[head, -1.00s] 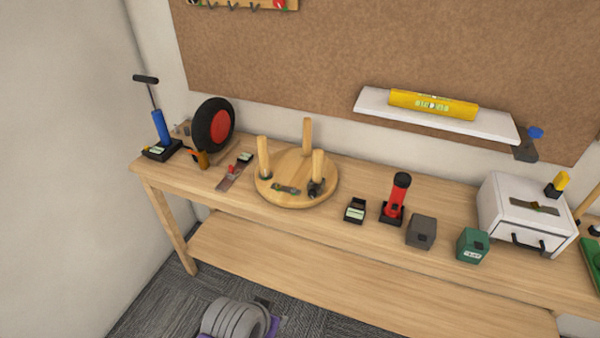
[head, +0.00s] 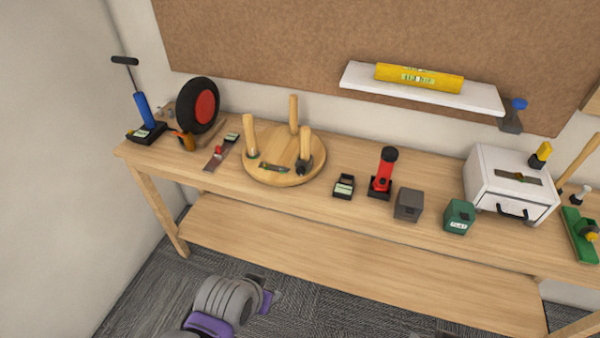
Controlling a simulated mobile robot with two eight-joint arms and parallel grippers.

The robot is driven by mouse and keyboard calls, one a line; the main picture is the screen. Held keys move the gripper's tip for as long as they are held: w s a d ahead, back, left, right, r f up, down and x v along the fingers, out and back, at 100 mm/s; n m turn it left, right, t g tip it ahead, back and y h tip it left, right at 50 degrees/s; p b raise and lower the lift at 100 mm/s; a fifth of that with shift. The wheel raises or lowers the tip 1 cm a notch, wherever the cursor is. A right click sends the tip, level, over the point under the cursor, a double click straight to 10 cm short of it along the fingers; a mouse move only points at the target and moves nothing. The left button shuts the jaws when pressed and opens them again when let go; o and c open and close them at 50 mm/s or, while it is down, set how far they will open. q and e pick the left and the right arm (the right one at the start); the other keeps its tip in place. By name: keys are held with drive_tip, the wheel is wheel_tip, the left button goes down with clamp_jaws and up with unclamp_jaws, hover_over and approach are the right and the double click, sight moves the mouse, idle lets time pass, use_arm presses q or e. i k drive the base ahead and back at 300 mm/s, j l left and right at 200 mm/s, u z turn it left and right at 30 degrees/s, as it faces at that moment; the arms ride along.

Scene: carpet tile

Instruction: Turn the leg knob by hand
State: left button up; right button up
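A round wooden stool top (head: 270,177) lies upside down on the workbench, left of the middle, with three pale legs pointing up. A small black knob (head: 303,165) sits at the foot of the front right leg (head: 305,143). A small green tool (head: 275,168) lies on the stool top beside it. Neither gripper can be made out. Only a grey and purple part of my own arm shows low in the picture, over the floor and well below the stool.
The workbench (head: 400,235) also holds a blue pump (head: 144,110), a wheel (head: 204,106), a red torch-like thing (head: 384,170), a grey box (head: 408,204), a green box (head: 459,216) and a white drawer box (head: 490,187). A wall shelf (head: 420,95) holds a yellow level (head: 419,78).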

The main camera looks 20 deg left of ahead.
sight(300, 170)
drive_tip(key=l+u, duration=0.15)
drive_tip(key=u, duration=0.25)
drive_tip(key=l+u, duration=0.15)
drive_tip(key=u, duration=0.25)
drive_tip(key=l+u, duration=0.2)
drive_tip(key=u, duration=0.2)
drive_tip(key=l+u, duration=0.25)
drive_tip(key=l, duration=0.3)
drive_tip(key=k+l+u, duration=0.15)
drive_tip(key=l+u, duration=0.15)
drive_tip(key=l, duration=0.2)
drive_tip(key=k+l, duration=0.1)
drive_tip(key=l, duration=0.2)
drive_tip(key=k+l, duration=0.1)
drive_tip(key=l, duration=0.25)
drive_tip(key=k+l, duration=0.1)
drive_tip(key=l, duration=0.2)
